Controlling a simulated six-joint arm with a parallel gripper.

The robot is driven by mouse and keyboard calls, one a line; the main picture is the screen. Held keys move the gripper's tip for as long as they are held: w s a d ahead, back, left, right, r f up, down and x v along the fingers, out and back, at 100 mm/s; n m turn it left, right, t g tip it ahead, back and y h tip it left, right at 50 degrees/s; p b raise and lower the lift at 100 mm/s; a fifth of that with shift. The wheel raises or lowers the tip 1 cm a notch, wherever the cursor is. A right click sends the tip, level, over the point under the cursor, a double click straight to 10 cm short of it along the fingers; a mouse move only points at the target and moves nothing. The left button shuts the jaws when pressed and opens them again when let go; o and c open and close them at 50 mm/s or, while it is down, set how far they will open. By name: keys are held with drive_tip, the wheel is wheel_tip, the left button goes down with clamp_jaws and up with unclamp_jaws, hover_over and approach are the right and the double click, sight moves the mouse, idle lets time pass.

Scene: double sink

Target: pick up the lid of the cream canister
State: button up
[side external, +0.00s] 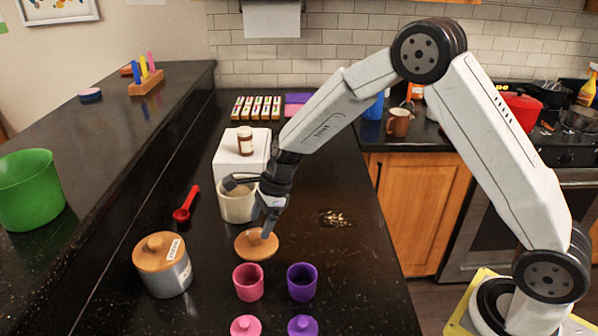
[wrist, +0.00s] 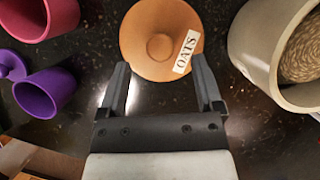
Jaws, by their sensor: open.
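The round wooden lid (side external: 256,246) with a knob lies on the dark counter in front of the cream canister (side external: 233,207). In the wrist view the lid (wrist: 140,48) has a white label reading OATS, and its knob faces the camera. The cream canister (wrist: 246,48) stands uncovered to the lid's right there, with tan contents inside. My gripper (side external: 264,224) is open and empty, above the lid with its fingers pointing down. In the wrist view its fingertips (wrist: 159,70) straddle the lid's near edge, short of the knob. I cannot tell whether they touch it.
A grey canister (side external: 170,277) with its wooden lid on stands at front left. Pink (side external: 248,289) and purple (side external: 302,291) cups stand in front of the lid. A white block (side external: 230,160) with a small jar is behind the canister. Crumbs (side external: 335,218) lie on otherwise clear counter at right.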

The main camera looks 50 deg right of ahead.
sight(256, 234)
drive_tip(key=shift+x, duration=1.55)
clamp_jaws()
